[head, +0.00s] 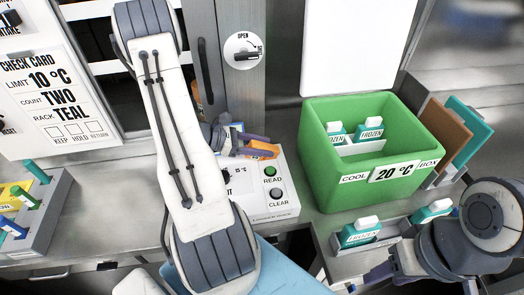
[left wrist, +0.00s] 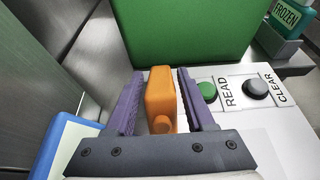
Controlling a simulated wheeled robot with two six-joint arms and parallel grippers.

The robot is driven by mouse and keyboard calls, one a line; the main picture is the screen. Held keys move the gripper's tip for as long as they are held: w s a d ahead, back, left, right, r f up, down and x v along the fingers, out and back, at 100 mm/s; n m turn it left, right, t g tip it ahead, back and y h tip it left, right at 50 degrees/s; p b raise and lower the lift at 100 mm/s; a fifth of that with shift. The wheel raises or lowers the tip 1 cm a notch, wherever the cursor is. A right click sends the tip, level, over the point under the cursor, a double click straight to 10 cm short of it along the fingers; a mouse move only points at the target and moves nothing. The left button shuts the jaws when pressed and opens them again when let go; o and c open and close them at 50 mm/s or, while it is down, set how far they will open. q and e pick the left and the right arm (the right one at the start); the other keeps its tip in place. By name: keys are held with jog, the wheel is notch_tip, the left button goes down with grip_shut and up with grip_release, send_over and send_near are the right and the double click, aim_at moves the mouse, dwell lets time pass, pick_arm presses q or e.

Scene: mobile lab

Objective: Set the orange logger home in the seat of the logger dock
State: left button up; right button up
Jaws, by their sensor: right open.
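The orange logger (head: 262,151) is at the back of the white logger dock (head: 285,210), beside the green READ button (head: 270,171) and the dark CLEAR button (head: 277,194). My left gripper (head: 240,143) has its purple fingers on both sides of the logger. My right gripper (head: 420,285) is open and empty at the lower right, partly out of view.
A green cool box (head: 335,185) with FROZEN bottles stands right of the dock. More FROZEN bottles (head: 360,232) stand in a tray near my right arm. A rack with coloured tubes (head: 40,215) is at left.

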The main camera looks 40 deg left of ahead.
aim_at(262, 144)
pick_arm(q)
grip_shut()
jog(key=shift+r, duration=0.1)
notch_tip(262, 144, up, 8)
jog(key=shift+r, duration=0.2)
jog(key=shift+w+r+p, duration=0.2)
jog(key=shift+r+p, duration=0.65)
jog(key=shift+p, duration=0.15)
jog(key=w+g+y+p, duration=0.1)
jog(key=p, duration=0.4)
jog(key=d+f+g+y+p, duration=0.1)
jog(key=g+p, duration=0.1)
jog(key=p, duration=0.3)
jog(key=w+d+g+y+p, duration=0.1)
jog(key=y+p, duration=0.1)
jog(key=p, duration=0.3)
jog(key=shift+w+f+g, duration=0.3)
jog(key=shift+f+g, duration=0.1)
jog(key=g+y+p, duration=0.1)
jog(key=g+p, duration=0.1)
jog(key=p, duration=0.4)
jog(key=g+y+p, duration=0.2)
jog(key=p, duration=0.4)
jog(key=shift+s+d+r+y, duration=0.1)
jog(key=shift+s+r+y, duration=0.1)
jog(key=shift+y, duration=0.1)
jog(key=shift+f, duration=0.25)
jog(key=shift+p, duration=0.3)
